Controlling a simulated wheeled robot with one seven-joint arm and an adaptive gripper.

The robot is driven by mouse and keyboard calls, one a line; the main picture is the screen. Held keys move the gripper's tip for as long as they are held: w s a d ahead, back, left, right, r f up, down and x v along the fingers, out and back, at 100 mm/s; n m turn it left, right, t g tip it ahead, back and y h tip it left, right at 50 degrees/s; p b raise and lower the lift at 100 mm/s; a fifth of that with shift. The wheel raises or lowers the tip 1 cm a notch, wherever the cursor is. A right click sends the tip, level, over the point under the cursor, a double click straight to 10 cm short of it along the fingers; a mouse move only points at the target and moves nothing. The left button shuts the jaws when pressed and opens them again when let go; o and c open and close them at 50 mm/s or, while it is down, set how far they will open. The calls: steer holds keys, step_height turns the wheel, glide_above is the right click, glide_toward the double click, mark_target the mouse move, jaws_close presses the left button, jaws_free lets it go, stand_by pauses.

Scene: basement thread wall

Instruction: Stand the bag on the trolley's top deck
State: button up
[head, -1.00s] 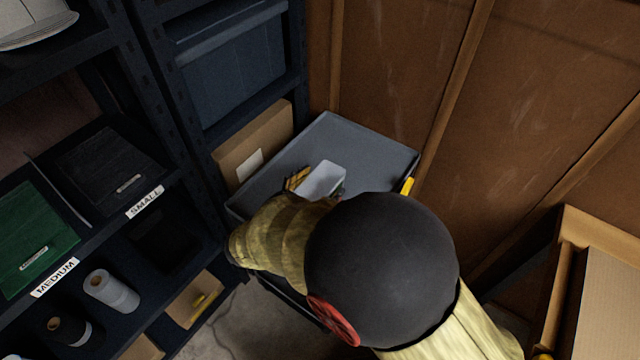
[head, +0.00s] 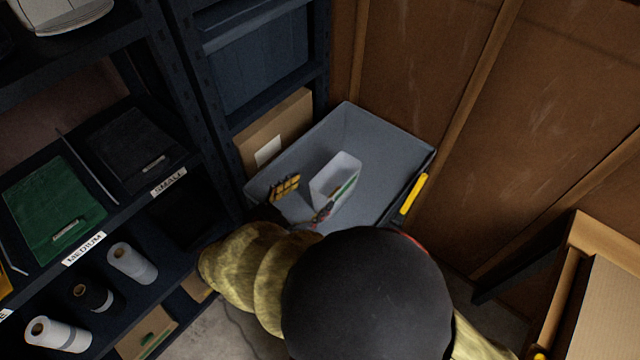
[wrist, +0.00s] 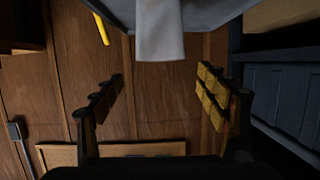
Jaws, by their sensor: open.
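The bag (head: 347,166) is pale grey-white, box-shaped and open-topped, with a green mark on one side. It stands upright on the grey top deck (head: 388,160) of the trolley, within its raised rim. My gripper (head: 303,200) is open at the near side of the bag. One yellow-padded finger is left of the bag, clear of it; the other is partly hidden near its lower front. In the wrist view my open fingers (wrist: 160,95) have nothing between them, and the bag (wrist: 160,30) shows beyond them at the top. My arm hides the trolley's near edge.
Dark shelving with a green folded bag (head: 55,205) and several rolls stands at left. A cardboard box (head: 275,132) is beside the trolley's left edge. A wooden wall is close behind. A yellow handle (head: 413,194) is on the trolley's right. The deck's far part is bare.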

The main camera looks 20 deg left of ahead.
steer(key=shift+s+a, duration=0.1)
steer(key=shift+s, duration=0.1)
steer(key=w+d+r+g+h, duration=0.1)
steer(key=d+r+g, duration=0.25)
steer(key=d, duration=0.75)
steer(key=w+d+r+g+h, duration=0.1)
steer(key=d+r+g, duration=0.25)
steer(key=d, duration=0.75)
steer(key=s+d+r+n+y, duration=0.2)
steer(key=s+d+r+y, duration=0.1)
steer(key=s+d, duration=0.3)
steer(key=s+d+r+n+g+y, duration=0.1)
steer(key=s+d+r+n+y, duration=0.1)
steer(key=s+d+r+y, duration=0.2)
steer(key=shift+s+d+r, duration=0.35)
steer(key=shift+s+d, duration=0.95)
steer(key=shift+d, duration=0.4)
